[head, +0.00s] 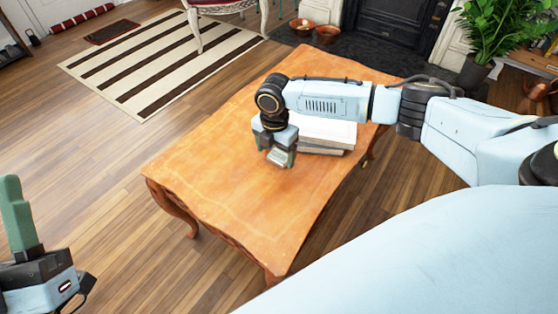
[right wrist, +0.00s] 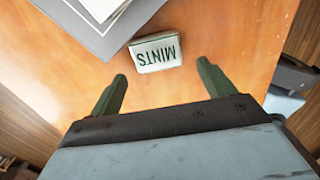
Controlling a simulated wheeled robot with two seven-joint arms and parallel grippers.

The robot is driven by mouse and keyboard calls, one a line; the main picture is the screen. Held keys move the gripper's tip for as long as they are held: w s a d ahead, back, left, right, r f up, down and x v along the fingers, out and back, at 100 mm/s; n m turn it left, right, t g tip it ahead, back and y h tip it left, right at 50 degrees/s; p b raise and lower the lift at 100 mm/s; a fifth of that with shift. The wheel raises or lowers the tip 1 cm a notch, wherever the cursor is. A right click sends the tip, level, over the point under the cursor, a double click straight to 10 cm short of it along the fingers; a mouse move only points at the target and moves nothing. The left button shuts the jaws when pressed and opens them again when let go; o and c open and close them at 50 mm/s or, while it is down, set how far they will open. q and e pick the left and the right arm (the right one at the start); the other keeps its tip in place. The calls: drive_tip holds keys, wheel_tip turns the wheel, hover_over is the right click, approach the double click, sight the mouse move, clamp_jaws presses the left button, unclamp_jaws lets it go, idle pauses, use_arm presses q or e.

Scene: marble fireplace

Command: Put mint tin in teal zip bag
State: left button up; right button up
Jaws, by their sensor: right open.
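The mint tin (right wrist: 156,53), a small pale box with dark "MINTS" lettering, lies on the wooden table (head: 225,165). My right gripper (right wrist: 161,74) is open above the table, its green fingers spread, with the tin just beyond the gap between their tips. In the head view the right gripper (head: 277,153) points down at the tabletop and partly hides the tin (head: 279,158). My left gripper (head: 18,218) shows only in part at the left edge, over the floor, away from the table; its opening is not clear. I see no teal zip bag in either view.
A stack of books (head: 328,134) lies beside the tin, partly behind my right arm; a grey corner (right wrist: 100,38) of it is close to the tin. The table's near and left parts are clear. A striped rug (head: 150,65) lies on the floor beyond.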

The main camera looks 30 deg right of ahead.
drive_tip(key=shift+f+b, duration=0.4)
drive_tip(key=shift+f, duration=0.8)
use_arm(q)
drive_tip(key=shift+s+a+r+t+h, duration=0.15)
drive_tip(key=shift+s+r+t, duration=0.1)
drive_tip(key=shift+s+t, duration=0.3)
drive_tip(key=shift+s+a+r+t+h, duration=0.15)
drive_tip(key=shift+s+r+t, duration=0.1)
drive_tip(key=shift+s+t, duration=0.25)
drive_tip(key=shift+w, duration=0.1)
use_arm(e)
drive_tip(key=shift+c, duration=0.3)
drive_tip(key=c, duration=1.1)
use_arm(q)
drive_tip(key=shift+w, duration=0.1)
use_arm(e)
drive_tip(key=shift+r, duration=0.15)
